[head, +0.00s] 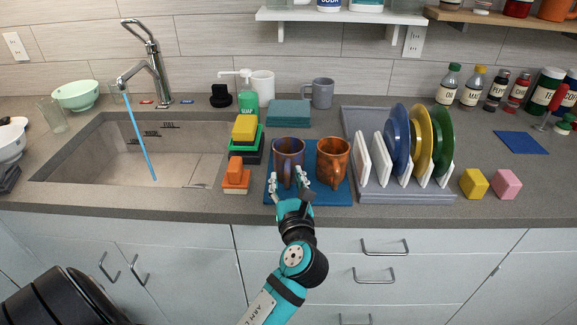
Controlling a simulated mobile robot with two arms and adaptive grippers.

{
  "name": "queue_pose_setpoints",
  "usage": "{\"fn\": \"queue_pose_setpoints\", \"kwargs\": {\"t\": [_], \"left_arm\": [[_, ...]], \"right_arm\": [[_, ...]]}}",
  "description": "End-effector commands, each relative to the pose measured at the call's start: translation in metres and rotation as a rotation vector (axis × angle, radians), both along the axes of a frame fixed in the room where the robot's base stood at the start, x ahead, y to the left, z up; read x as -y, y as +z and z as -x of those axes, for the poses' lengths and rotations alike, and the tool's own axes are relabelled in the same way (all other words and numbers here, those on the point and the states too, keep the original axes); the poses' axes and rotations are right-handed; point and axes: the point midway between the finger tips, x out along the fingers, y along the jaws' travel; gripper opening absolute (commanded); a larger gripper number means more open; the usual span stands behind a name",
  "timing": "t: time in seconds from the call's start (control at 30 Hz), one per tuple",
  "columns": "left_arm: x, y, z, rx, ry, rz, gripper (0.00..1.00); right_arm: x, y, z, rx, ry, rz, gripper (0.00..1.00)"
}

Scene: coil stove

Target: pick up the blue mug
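The blue mug (289,150), with brownish tones inside, stands upright on a blue mat (341,193) at the counter's front. Its handle faces me. I cannot tell whether either finger touches the mug. My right gripper is not in view.
An orange-brown mug (333,161) stands close on the right. Stacked sponges (244,128) and an orange block (236,174) are left. A dish rack (374,187) with plates is right. The sink (110,170) is far left, its tap running.

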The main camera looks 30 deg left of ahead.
Motion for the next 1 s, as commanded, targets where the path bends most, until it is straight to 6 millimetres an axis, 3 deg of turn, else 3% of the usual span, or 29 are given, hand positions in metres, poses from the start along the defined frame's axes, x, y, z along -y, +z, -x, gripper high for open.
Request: {"fn": "queue_pose_setpoints", "kwargs": {"t": [0.03,0.3,1.0], "left_arm": [[0.0001,0.0,0.0001,0.0,0.0,0.0,0.32],[0.0001,-0.0003,0.0003,-0.001,0.001,0.001,0.0],[-0.0004,0.0004,0.0008,-0.001,0.003,0.001,0.0]], "right_arm": [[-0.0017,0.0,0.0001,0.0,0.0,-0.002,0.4],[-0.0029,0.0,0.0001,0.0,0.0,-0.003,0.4],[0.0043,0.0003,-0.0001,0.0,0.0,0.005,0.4]]}}
